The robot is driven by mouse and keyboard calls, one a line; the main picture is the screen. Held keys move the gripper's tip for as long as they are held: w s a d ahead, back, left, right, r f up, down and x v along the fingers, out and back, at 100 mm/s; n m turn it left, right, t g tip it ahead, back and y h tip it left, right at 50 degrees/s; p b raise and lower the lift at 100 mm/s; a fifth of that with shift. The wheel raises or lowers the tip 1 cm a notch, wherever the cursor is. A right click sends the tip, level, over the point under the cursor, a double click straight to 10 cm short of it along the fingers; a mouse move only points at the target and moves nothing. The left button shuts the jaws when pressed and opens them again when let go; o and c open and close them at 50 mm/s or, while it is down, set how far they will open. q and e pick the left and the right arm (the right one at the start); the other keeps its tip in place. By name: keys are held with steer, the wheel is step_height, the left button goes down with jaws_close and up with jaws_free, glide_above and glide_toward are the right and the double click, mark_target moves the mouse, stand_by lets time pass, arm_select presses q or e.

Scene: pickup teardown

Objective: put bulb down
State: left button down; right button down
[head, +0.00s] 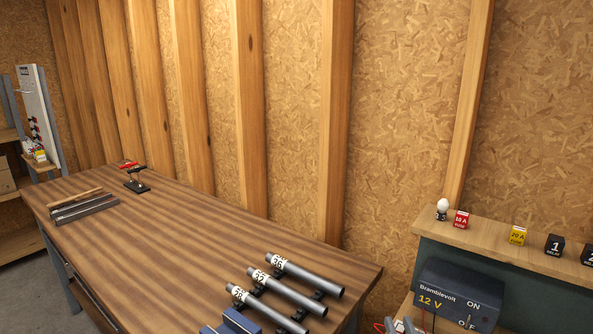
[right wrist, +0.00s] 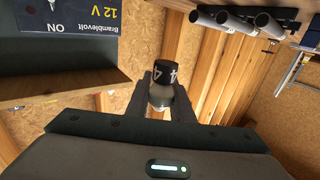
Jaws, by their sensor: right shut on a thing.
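My right gripper (right wrist: 160,92) is shut on a bulb (right wrist: 161,98) in the right wrist view. The bulb's grey rounded end lies between the two fingers, and a black band marked 4 is at its far end. Another white bulb (head: 443,205) stands upright in a dark base on the wooden shelf (head: 490,229). My left gripper is not in view.
A red fuse box (head: 462,220), a yellow fuse box (head: 517,235) and black relays (head: 554,245) stand along the shelf. The 12 V power supply (head: 457,291) sits below it. Grey tubes (head: 305,276) lie at the workbench's (head: 180,225) near end. The bench middle is clear.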

steer(key=s+f, duration=0.3)
steer(key=s, duration=0.6)
steer(key=shift+s+f, duration=0.25)
steer(key=shift+f, duration=0.05)
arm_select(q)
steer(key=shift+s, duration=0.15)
